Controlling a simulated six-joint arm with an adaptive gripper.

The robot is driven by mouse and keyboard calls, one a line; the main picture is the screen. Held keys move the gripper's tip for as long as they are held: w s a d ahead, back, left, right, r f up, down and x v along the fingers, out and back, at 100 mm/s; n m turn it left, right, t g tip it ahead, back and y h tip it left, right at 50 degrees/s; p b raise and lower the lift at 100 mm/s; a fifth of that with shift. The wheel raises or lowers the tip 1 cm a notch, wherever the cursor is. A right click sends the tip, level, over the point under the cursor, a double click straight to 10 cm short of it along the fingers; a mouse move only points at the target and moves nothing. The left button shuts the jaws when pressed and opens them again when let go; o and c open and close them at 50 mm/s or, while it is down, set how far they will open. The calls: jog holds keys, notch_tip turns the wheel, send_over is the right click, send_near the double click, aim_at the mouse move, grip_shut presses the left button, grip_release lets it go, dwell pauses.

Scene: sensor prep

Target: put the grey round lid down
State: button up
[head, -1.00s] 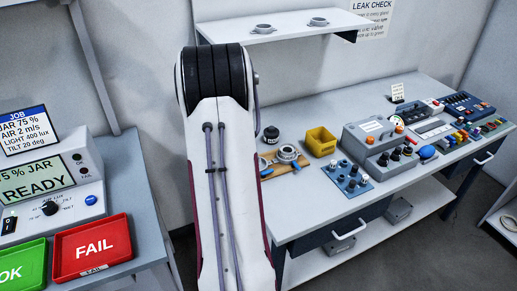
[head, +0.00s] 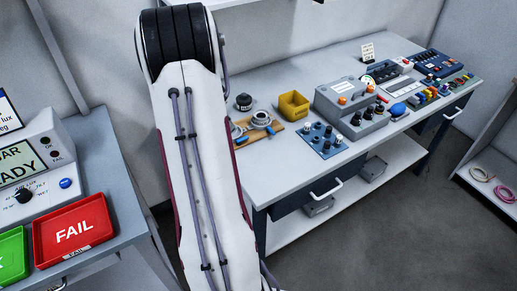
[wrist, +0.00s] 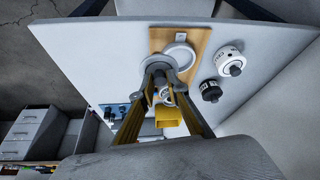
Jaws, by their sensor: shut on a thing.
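In the wrist view my gripper (wrist: 160,82) is shut on a grey round lid (wrist: 157,62), held between the fingertips. The lid partly overlaps a pale round piece (wrist: 180,50) on a wooden board (wrist: 197,40) below. I cannot tell whether the lid touches anything. In the head view the board (head: 243,141) lies on the bench behind my arm, with a grey ring-shaped piece (head: 262,118) on it. My gripper and the held lid cannot be made out in the head view.
A black-topped jar (head: 243,102) and a yellow bin (head: 293,105) stand near the board. A blue knob panel (head: 321,141) and a grey instrument box (head: 345,98) are to the right. A white-bodied round piece (wrist: 229,58) is beside the board. Bare bench (head: 275,185) shows in front.

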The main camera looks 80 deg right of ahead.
jog(key=s+a+m, duration=0.2)
jog(key=s, duration=1.4)
jog(key=shift+s+a+r+m+g+y, duration=0.25)
jog(key=shift+s+r+m+g+y, duration=0.05)
jog(key=shift+s+m+g+y, duration=0.1)
jog(key=shift+f, duration=0.1)
jog(key=shift+f, duration=3)
jog(key=shift+f, duration=0.15)
jog(key=shift+f, duration=1.75)
jog(key=shift+f, duration=0.15)
